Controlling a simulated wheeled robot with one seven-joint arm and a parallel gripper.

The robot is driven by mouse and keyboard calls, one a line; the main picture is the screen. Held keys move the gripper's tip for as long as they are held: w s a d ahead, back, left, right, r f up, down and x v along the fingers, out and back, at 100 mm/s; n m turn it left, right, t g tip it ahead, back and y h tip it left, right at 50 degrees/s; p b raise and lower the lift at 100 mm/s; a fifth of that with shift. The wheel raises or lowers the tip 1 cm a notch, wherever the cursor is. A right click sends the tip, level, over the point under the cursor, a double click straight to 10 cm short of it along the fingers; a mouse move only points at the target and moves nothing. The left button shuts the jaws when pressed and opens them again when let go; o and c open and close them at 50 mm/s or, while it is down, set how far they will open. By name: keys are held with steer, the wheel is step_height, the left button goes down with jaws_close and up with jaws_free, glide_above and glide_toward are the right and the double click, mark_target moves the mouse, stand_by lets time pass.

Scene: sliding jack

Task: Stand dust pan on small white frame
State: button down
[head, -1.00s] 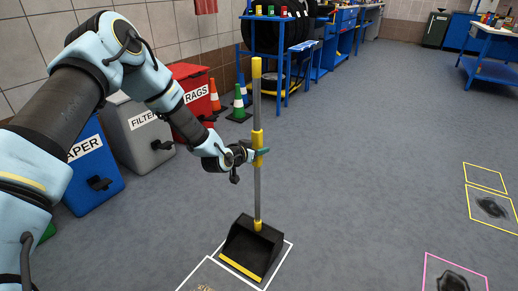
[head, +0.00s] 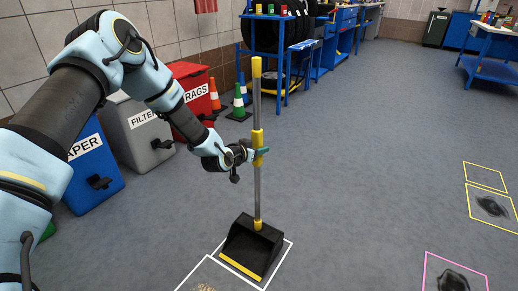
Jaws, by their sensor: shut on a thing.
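The dust pan (head: 251,246) is black with a yellow front lip and a long upright grey handle (head: 257,190) with yellow grips. It stands upright at the lower middle of the head view. Its pan is over the small white frame (head: 287,258) marked on the floor; whether its base touches the floor I cannot tell for sure. My gripper (head: 260,153) is shut on the handle at the middle yellow grip. Part of the frame is hidden behind the pan.
A larger white frame (head: 196,272) with debris adjoins at the front left. Yellow frames (head: 486,178) and a pink frame (head: 427,270) with dark stains lie at right. Bins (head: 93,165) line the left wall, with cones (head: 239,104) behind. Open floor lies to the right.

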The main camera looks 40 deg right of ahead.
steer(key=shift+f+b, duration=0.35)
steer(key=shift+f, duration=0.05)
stand_by(0.4)
steer(key=c, duration=0.8)
jaws_free()
steer(key=o, duration=0.4)
steer(key=shift+f, duration=0.1)
steer(key=shift+a, duration=0.1)
steer(key=v, duration=1)
steer(key=shift+a+r+p, duration=0.2)
steer(key=shift+r+p, duration=0.1)
